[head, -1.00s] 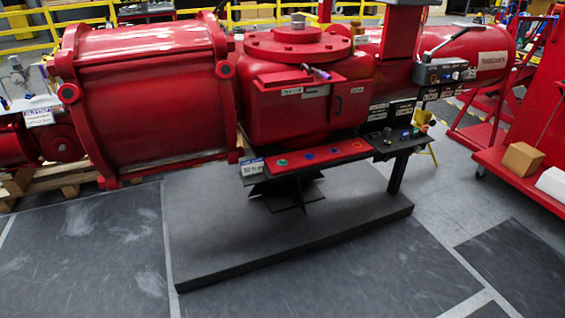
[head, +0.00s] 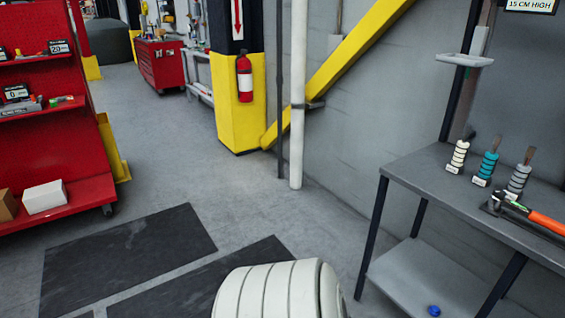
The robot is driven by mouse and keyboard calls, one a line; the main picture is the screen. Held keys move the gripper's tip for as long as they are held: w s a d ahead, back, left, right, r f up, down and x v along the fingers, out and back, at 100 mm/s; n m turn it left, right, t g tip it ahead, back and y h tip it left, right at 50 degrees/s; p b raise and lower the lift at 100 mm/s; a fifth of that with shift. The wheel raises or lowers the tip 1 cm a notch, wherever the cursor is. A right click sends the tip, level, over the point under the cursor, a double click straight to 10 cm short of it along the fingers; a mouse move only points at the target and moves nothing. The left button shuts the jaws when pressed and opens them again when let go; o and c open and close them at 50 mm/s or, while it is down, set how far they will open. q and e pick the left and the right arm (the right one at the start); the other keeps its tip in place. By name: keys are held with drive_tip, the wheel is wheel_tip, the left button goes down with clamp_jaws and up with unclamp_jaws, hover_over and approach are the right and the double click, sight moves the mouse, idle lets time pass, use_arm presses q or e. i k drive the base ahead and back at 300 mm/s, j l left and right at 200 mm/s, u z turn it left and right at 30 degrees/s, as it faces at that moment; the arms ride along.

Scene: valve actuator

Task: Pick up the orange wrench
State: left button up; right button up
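A tool with an orange handle and a dark metal head, which looks like the orange wrench (head: 545,221), lies on a grey workbench (head: 435,185) at the right. The picture's right edge cuts off the end of its handle. A small green spot shows near its head. Neither of my grippers is in view.
Ribbed white, teal and grey holders (head: 487,169) stand behind the wrench. A blue round object (head: 434,311) lies on the bench's lower shelf. A red shelf cart (head: 60,190) stands left. A yellow post with a fire extinguisher (head: 244,79) stands behind.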

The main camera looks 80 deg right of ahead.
sight(494, 204)
drive_tip(key=z, duration=4.3)
drive_tip(key=i+j+z, duration=0.35)
drive_tip(key=i+j, duration=0.15)
drive_tip(key=i+j+z, duration=0.2)
drive_tip(key=j, duration=0.25)
drive_tip(key=i+j+z, duration=0.15)
drive_tip(key=j, duration=0.25)
